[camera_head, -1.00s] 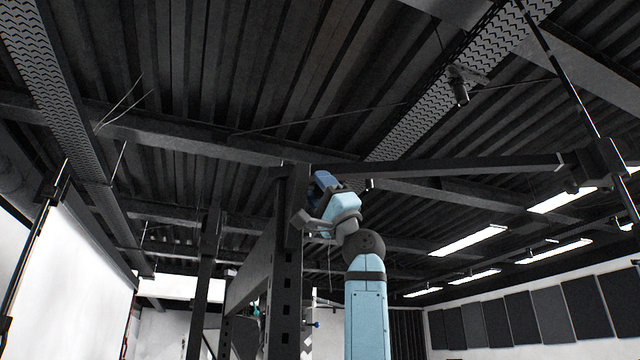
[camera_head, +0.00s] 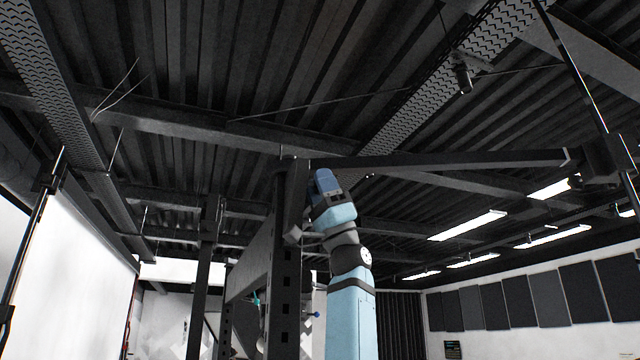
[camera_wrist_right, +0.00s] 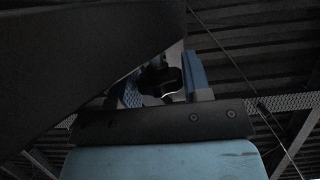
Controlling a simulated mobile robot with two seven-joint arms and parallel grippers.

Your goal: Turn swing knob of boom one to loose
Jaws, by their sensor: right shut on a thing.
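The boom (camera_head: 450,160) is a long dark beam that runs right from the top of a dark upright post (camera_head: 285,270) in the head view. My right gripper (camera_head: 319,178) is raised to the underside of the boom's left end, close beside the post top. In the right wrist view its blue fingers (camera_wrist_right: 163,82) are closed on a dark, rounded knob (camera_wrist_right: 164,76) between them. The fingers and the beam partly cover the knob, so its turn angle cannot be read. The knob cannot be made out in the head view. My left gripper is not in view.
In the right wrist view the dark beam (camera_wrist_right: 70,50) fills the upper left, very close to the fingers. A bracket (camera_head: 603,160) stands at the boom's right end. Ceiling lights (camera_head: 468,225) hang at the right. Space right of my arm, below the boom, looks open.

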